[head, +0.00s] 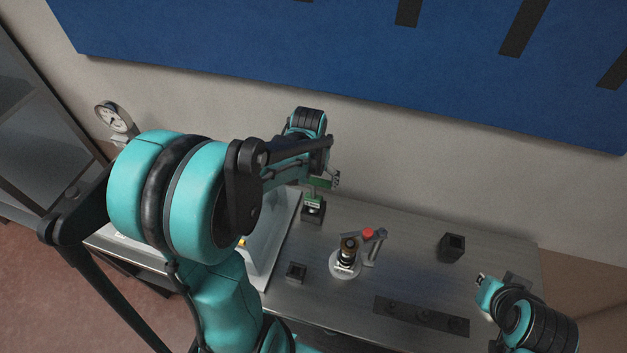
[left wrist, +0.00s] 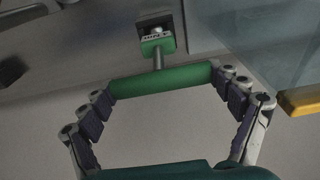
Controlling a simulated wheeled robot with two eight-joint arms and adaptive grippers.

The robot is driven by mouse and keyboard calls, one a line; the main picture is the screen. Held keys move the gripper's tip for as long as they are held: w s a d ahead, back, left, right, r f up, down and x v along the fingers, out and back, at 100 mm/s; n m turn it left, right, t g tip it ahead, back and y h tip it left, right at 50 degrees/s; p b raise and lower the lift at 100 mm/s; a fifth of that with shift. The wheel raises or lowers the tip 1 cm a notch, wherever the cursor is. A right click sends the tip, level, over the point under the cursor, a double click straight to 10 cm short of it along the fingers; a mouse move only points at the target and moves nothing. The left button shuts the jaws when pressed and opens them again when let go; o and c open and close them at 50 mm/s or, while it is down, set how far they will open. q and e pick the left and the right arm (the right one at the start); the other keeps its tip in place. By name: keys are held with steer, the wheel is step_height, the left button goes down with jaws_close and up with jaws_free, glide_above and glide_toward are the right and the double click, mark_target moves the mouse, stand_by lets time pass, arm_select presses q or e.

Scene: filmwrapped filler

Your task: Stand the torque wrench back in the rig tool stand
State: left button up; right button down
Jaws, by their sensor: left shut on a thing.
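The torque wrench has a green crossbar grip (left wrist: 160,82), a thin metal shaft and a green labelled end piece (left wrist: 157,46). My left gripper (head: 320,181) is shut on the grip, with its fingers at both ends of the bar in the left wrist view (left wrist: 168,88). A black square holder (head: 313,215), probably the tool stand, is directly below the wrench in the head view. The labelled end is at its opening; I cannot tell whether it is inside. My right gripper (head: 484,283) is at the right table edge, its jaws too small to read.
The grey metal table (head: 400,285) also holds a small black box (head: 296,271), a round-based fixture (head: 345,265) with a red knob (head: 368,232), a black block (head: 453,246) and a dark strip (head: 420,315). A pale tray (head: 280,240) lies left. A wall rises behind.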

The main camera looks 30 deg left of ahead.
arm_select(q)
steer(key=shift+f, duration=0.15)
steer(key=o, duration=1.6)
steer(key=shift+r, duration=0.25)
step_height(320, 180, up, 11)
steer(key=s+p, duration=0.2)
steer(key=s+d+m+t, duration=0.1)
steer(key=s+d, duration=0.2)
steer(key=s+d+m+t, duration=0.1)
steer(key=s+d+t, duration=0.1)
steer(key=s+d, duration=0.1)
steer(key=s+d+r+t, duration=0.1)
steer(key=s+d+t, duration=0.1)
steer(key=s+d, duration=0.1)
steer(key=shift+d+m, duration=0.4)
steer(key=shift+d, duration=0.45)
